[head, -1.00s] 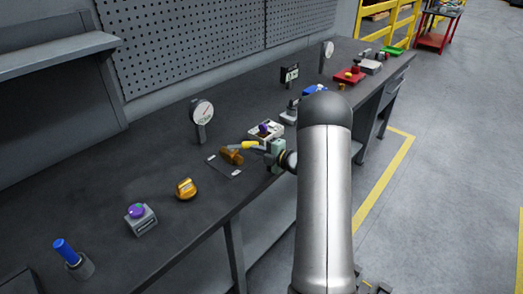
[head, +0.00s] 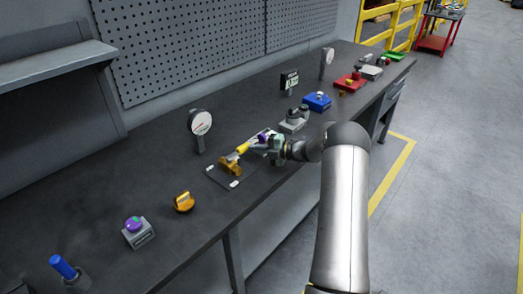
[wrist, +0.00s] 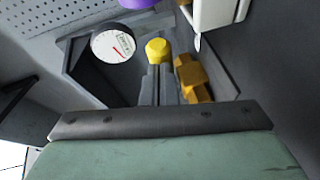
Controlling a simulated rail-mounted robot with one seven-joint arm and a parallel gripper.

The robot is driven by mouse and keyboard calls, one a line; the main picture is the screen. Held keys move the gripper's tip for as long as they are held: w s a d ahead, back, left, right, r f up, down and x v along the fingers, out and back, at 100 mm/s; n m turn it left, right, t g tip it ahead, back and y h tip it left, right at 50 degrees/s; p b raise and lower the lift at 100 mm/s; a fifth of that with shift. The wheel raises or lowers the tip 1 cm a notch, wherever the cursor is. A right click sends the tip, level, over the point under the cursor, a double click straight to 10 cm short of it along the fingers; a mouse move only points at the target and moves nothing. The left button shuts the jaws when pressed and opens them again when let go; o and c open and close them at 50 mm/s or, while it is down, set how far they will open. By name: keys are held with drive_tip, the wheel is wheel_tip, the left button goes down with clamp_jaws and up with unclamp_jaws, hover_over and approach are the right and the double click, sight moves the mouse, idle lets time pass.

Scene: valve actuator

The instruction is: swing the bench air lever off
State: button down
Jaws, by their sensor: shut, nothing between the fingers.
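The bench air lever is a yellow-ended handle (head: 242,148) on a brass valve body (head: 231,167), on a dark plate (head: 216,178) on the bench. In the wrist view the yellow end (wrist: 157,48) is just beyond my fingertips, with the brass body (wrist: 192,78) to their right. My gripper (head: 254,147) is shut and empty, to the right of the yellow end in the head view. Its fingers (wrist: 158,80) point toward the yellow end in the wrist view. I cannot tell whether they touch it.
A round gauge (head: 200,123) stands behind the valve. A white box with a purple knob (head: 263,137) is close beside my gripper. An orange knob (head: 184,202) and a purple button box (head: 138,231) stand left along the bench. Bare bench lies between them.

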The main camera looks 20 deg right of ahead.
drive_tip(key=shift+w, duration=0.3)
drive_tip(key=shift+w+r, duration=0.15)
idle(0.3)
